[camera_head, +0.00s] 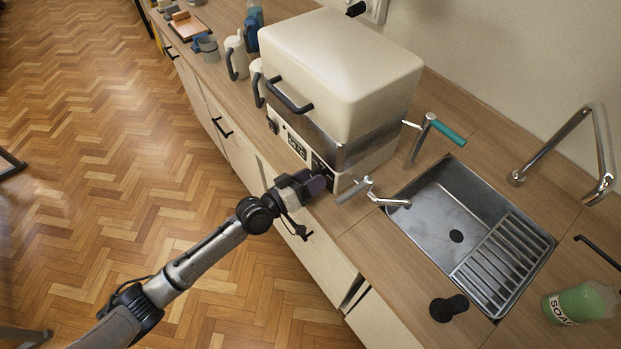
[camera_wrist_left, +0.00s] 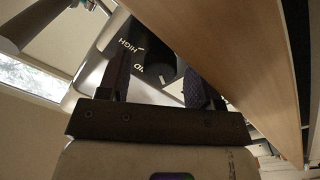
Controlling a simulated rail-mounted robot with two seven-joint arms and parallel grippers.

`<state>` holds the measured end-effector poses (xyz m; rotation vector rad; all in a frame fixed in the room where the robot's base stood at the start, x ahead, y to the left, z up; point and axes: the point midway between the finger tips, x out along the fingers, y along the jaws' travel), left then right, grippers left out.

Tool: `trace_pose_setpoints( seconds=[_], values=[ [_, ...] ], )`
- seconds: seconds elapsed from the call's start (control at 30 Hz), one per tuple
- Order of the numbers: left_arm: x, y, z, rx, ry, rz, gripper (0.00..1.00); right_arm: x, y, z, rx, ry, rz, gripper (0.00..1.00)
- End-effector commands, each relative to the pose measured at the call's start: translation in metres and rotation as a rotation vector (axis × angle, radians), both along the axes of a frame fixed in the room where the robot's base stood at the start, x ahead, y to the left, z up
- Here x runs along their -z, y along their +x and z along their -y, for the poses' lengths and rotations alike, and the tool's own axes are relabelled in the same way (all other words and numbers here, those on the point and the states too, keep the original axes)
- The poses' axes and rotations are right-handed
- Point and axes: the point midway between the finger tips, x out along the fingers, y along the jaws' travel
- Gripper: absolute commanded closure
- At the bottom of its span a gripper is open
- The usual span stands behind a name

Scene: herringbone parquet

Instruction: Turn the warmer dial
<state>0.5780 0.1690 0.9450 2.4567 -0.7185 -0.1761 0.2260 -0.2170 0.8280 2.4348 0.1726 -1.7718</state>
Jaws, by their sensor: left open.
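The warmer (camera_head: 340,65) is a large cream box with a rounded lid and a dark front handle, standing on the wooden counter. Its lower front panel (camera_head: 293,143) carries dark controls. In the left wrist view a dark round dial (camera_wrist_left: 163,68) shows between my fingers, beside upside-down "HIGH" and another partly covered label. My left gripper (camera_head: 317,182) is open at the lower right end of the panel and partly covers it in the head view. In the left wrist view its fingers (camera_wrist_left: 158,86) stand either side of the dial; contact cannot be told. My right gripper is out of view.
A steel sink (camera_head: 440,205) and a green soap bottle (camera_head: 580,303) are farther right. White jugs (camera_head: 236,55) stand left of the warmer. The counter edge (camera_wrist_left: 235,60) runs close to the fingers.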

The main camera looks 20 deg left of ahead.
Motion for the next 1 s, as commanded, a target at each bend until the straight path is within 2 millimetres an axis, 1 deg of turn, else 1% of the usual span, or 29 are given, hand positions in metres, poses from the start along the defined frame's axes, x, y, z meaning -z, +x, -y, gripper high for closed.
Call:
trace_pose_setpoints(
  seconds=[0.17,0.27,0.5,0.7,0.83,1.0],
  values=[
    [0.001,-0.011,-0.008,-0.001,0.002,-0.002,0.41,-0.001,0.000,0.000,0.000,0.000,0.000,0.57],
    [0.002,-0.026,-0.017,0.001,0.004,-0.003,0.41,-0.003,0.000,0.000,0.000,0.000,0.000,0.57],
    [0.004,-0.067,-0.042,0.001,0.005,-0.003,0.41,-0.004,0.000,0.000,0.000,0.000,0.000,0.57],
    [0.004,-0.095,-0.059,0.001,0.002,-0.002,0.41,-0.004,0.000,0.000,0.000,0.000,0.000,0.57],
    [0.005,-0.107,-0.067,0.000,0.002,-0.001,0.41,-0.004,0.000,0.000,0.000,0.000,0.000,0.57],
    [0.004,-0.115,-0.072,0.000,0.000,0.000,0.41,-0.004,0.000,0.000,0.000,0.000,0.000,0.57]
  ],
)
